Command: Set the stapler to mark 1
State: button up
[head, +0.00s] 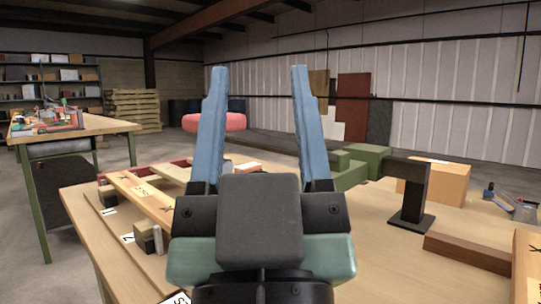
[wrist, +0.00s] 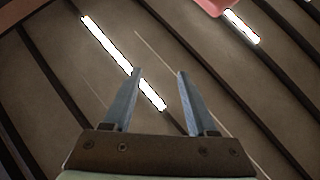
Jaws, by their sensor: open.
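My gripper (head: 258,72) is raised in the middle of the head view, its two blue fingers upright, apart and empty. In the wrist view the gripper (wrist: 159,73) points up toward the ceiling, with nothing between the fingers. A blue and grey tool (head: 511,203) lies at the right side of the table; it may be the stapler, but it is too small to be sure. A white label that seems to read 1 (head: 108,211) is at the table's left edge. A label that seems to read 2 (head: 127,238) is nearer to me. My gripper is far from them all.
The wooden table (head: 455,215) holds a black stand (head: 408,192), green blocks (head: 362,166), a cardboard box (head: 440,182), a brown bar (head: 468,253) and a labelled plank (head: 141,197). A red rounded object (head: 214,122) shows behind the fingers. Another table (head: 95,125) stands left.

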jog(key=w+f+n+g+y+p, duration=0.15)
jog(key=w+f+g+p, duration=0.4)
jog(key=p, duration=1.15)
jog(key=s+d+f+m+g+h+p, duration=0.2)
jog(key=s+d+f+g+p, duration=0.15)
jog(key=s+f+p, duration=0.65)
jog(key=w+p, duration=0.2)
jog(key=w, duration=0.3)
jog(key=w+r+p, duration=0.1)
jog(key=w+p, duration=0.1)
jog(key=w, duration=0.3)
jog(key=w+r+p, duration=0.1)
jog(key=w, duration=0.4)
jog(key=shift+d+p, duration=0.3)
jog(key=shift+p, duration=0.1)
jog(key=shift+w, duration=0.65)
grip_shut()
